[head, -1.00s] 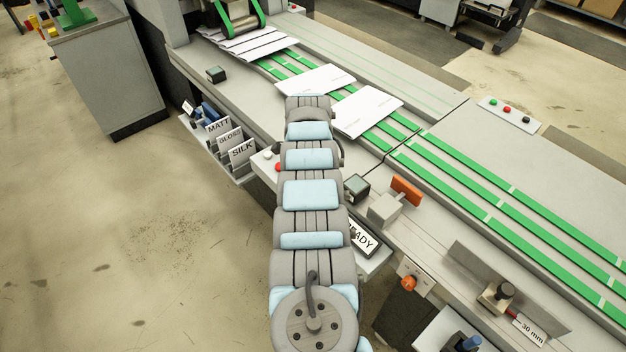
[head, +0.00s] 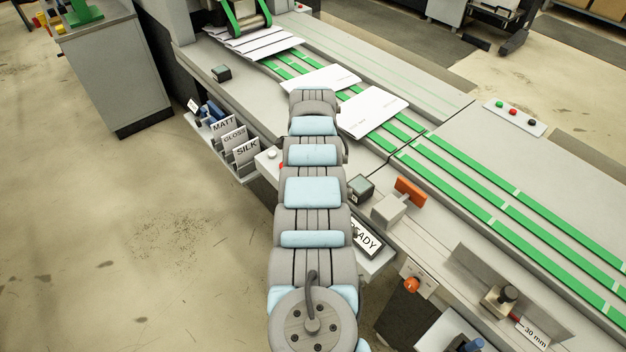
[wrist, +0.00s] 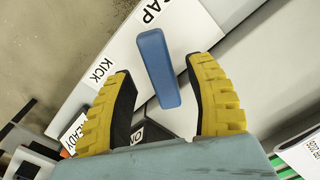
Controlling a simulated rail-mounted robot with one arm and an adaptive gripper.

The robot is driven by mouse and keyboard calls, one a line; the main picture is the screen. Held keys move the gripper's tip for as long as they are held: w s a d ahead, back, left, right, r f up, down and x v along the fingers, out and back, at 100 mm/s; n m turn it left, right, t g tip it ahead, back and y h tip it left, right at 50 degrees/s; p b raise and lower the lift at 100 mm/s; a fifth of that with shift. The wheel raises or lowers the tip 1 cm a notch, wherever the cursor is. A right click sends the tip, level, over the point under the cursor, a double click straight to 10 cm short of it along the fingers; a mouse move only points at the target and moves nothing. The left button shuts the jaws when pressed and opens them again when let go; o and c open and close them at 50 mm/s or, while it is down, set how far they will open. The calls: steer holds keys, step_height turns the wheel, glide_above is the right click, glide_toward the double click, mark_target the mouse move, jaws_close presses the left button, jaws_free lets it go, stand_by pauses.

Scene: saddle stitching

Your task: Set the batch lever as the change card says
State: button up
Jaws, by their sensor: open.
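In the wrist view a blue bar-shaped lever (wrist: 159,68) lies on a white plate (wrist: 120,48) marked KICK at one end and with a partly cut-off word ending in AP at the other. My gripper (wrist: 165,95) is open, with its yellow-and-black fingers on either side of the lever's lower end; I cannot tell whether they touch it. In the head view my arm hides the gripper and this lever. I cannot pick out the change card for certain; a white card with small print (wrist: 312,150) shows at the wrist view's right edge.
In the head view, a READY display (head: 367,238), a grey block with an orange plate (head: 409,190) and a small dark-screened box (head: 360,187) stand right of my arm. A rack with MATT, GLOSS and SILK cards (head: 235,145) is on the left. White sheets (head: 372,112) lie on green belts.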

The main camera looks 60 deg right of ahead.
step_height(320, 180, up, 10)
stand_by(0.4)
stand_by(0.4)
